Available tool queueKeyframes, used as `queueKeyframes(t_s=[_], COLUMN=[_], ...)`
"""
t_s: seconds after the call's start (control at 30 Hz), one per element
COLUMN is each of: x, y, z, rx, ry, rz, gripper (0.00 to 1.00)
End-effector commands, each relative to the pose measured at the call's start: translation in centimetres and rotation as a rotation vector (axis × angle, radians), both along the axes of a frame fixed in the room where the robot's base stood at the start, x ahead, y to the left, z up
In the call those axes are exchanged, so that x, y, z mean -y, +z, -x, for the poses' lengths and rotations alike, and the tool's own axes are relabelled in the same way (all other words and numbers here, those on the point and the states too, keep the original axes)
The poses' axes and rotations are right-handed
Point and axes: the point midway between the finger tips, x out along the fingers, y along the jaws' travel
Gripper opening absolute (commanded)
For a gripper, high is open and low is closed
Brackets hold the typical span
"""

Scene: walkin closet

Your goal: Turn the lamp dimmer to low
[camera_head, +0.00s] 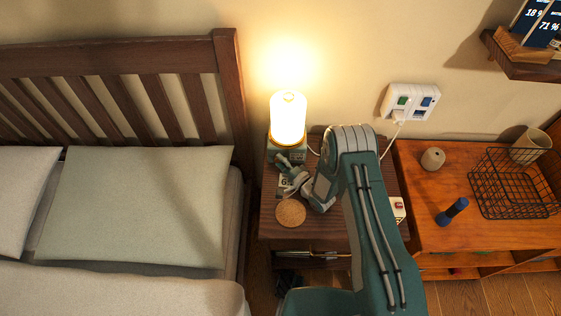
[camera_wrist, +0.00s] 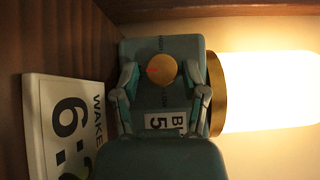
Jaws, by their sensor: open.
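The lit lamp (camera_head: 288,117) stands at the back of the dark nightstand (camera_head: 310,233), with a glowing white shade and a teal base. In the wrist view the shade (camera_wrist: 275,92) is at the right, and the teal base (camera_wrist: 180,45) is in the middle. A round yellow dimmer knob (camera_wrist: 161,69) with a red mark sits on the base. My gripper (camera_wrist: 161,76) is open, with one finger on each side of the knob; I cannot tell whether they touch it. In the head view my gripper (camera_head: 291,172) is in front of the lamp base, which is partly hidden.
A white card or clock (camera_wrist: 62,125) with large digits stands close beside my gripper. A cork coaster (camera_head: 290,212) lies on the nightstand. The bed (camera_head: 135,205) is at the left, and an orange-brown cabinet (camera_head: 450,235) with a wire basket (camera_head: 510,185) is at the right.

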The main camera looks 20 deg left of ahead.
Motion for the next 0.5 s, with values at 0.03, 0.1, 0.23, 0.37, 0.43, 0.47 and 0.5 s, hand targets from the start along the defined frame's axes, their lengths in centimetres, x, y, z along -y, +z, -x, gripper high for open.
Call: queueKeyframes(t_s=[0.03,0.1,0.23,0.37,0.43,0.47,0.5], x=[0.01,0.02,0.04,0.03,0.03,0.03,0.02], y=[-0.01,0.0,0.0,-0.06,-0.1,-0.11,-0.13], z=[-0.01,0.0,0.0,0.0,0.0,0.0,-0.01], rx=[0.0,0.0,0.0,-0.001,-0.002,-0.002,-0.002], ry=[0.0,0.0,0.0,-0.001,-0.001,-0.001,-0.001], rz=[0.0,0.0,0.0,0.002,0.003,0.003,0.005], gripper=[0.56,0.56,0.25,0.0,0.0,0.0,0.0])
